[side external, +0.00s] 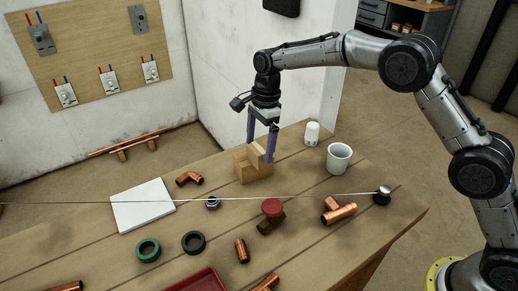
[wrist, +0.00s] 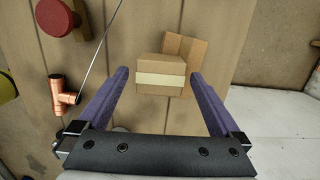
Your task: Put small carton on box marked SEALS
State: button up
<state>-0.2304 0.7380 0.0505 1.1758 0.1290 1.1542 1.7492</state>
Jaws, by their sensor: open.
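The small carton (wrist: 160,74), brown with a pale tape band, sits on a larger brown box (wrist: 184,50), overhanging part of it. In the side external view the small carton (side external: 256,154) is on top of the box (side external: 253,173), partly hidden by a finger. I cannot read any SEALS marking on the box. My gripper (side external: 261,150), with purple fingers, points down around the small carton. In the wrist view my gripper (wrist: 159,74) is open, one finger on each side of the carton, with a visible gap on both sides.
A white cup (side external: 339,158) and a white valve head (side external: 312,133) stand to the right. A red knob (side external: 272,208), copper tee (side external: 338,212) and dark ring (side external: 193,242) lie in front. A thin rod or cable (side external: 290,197) crosses the table. A white slab (side external: 142,205) lies left.

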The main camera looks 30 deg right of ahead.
aim_at(264, 146)
notch_tip(264, 146, up, 10)
jog(key=d, duration=0.1)
jog(key=shift+d+r, duration=0.15)
jog(key=shift+r, duration=0.05)
jog(key=shift+r, duration=0.1)
jog(key=s+d+r+n+t, duration=0.1)
jog(key=s+d+r+n, duration=0.35)
jog(key=s, duration=0.35)
jog(key=s+d+r+n+t, duration=0.2)
jog(key=s+d+r+n, duration=0.25)
jog(key=s, duration=0.45)
jog(key=s+d+f+n+t, duration=0.1)
jog(key=s+d+f+n, duration=0.1)
jog(key=s, duration=0.8)
jog(key=s+d+f+n+t+h, duration=0.1)
jog(key=s+d+f+n, duration=0.2)
jog(key=s+n, duration=0.4)
jog(key=s+f, duration=0.1)
jog(key=s, duration=0.2)
jog(key=shift+s+f+t, duration=0.3)
jog(key=shift+f, duration=0.05)
jog(key=shift+c, duration=0.8)
